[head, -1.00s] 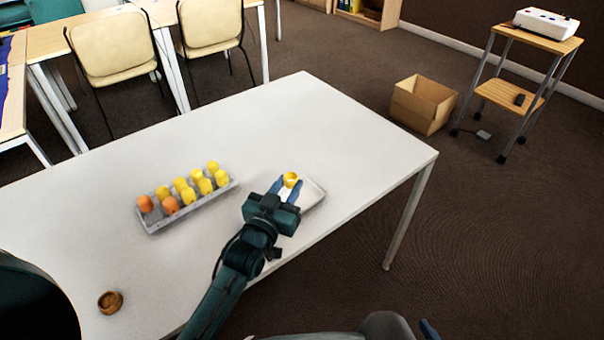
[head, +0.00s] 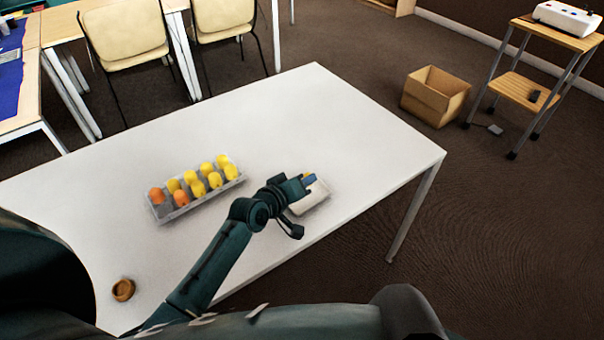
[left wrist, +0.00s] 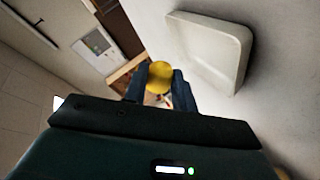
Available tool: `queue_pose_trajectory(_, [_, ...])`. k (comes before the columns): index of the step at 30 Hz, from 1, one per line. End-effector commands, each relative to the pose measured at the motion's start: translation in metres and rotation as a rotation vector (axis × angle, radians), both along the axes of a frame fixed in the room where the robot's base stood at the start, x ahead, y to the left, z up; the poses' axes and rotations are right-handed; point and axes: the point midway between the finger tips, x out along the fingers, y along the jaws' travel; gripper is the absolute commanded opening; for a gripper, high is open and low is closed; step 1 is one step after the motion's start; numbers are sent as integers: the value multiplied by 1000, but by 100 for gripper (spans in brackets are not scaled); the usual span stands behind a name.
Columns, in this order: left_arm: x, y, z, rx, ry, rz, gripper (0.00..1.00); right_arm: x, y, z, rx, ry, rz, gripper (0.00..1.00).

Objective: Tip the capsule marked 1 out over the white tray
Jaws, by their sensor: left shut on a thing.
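My left gripper (head: 309,179) is turned on its side over the white tray (head: 312,198), at the table's right part. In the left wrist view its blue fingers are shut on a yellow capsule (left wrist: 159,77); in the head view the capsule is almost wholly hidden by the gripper. I cannot read a number on it or see its contents. The white tray also shows in the left wrist view (left wrist: 243,57), to the right of the capsule and apart from it. I cannot see anything in the tray. My right gripper is not in view.
A grey tray (head: 163,213) with several yellow and orange capsules (head: 198,188) stands left of my left gripper. A small brown wooden dish (head: 123,290) is at the table's near left. The far part of the table (head: 300,110) is clear.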

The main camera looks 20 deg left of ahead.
Motion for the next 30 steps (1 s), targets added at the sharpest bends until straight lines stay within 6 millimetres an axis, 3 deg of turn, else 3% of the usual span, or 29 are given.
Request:
queue_pose_trajectory(6, [3, 2, 0, -363, 278, 3, 11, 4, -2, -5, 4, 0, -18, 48])
queue_pose_trajectory(9, [3, 4, 9, -511, 399, 5, 11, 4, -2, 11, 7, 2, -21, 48])
queue_pose_trajectory(12, [5, 6, 10, -667, 518, 5, 11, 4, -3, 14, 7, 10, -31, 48])
queue_pose_trajectory(18, [7, 8, 8, -943, 734, 3, 11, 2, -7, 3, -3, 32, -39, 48])
queue_pose_trajectory(24, [8, 10, 9, -1073, 835, 2, 11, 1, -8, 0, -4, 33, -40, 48])
queue_pose_trajectory(30, [8, 10, 10, -1096, 853, 2, 11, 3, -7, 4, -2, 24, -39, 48])
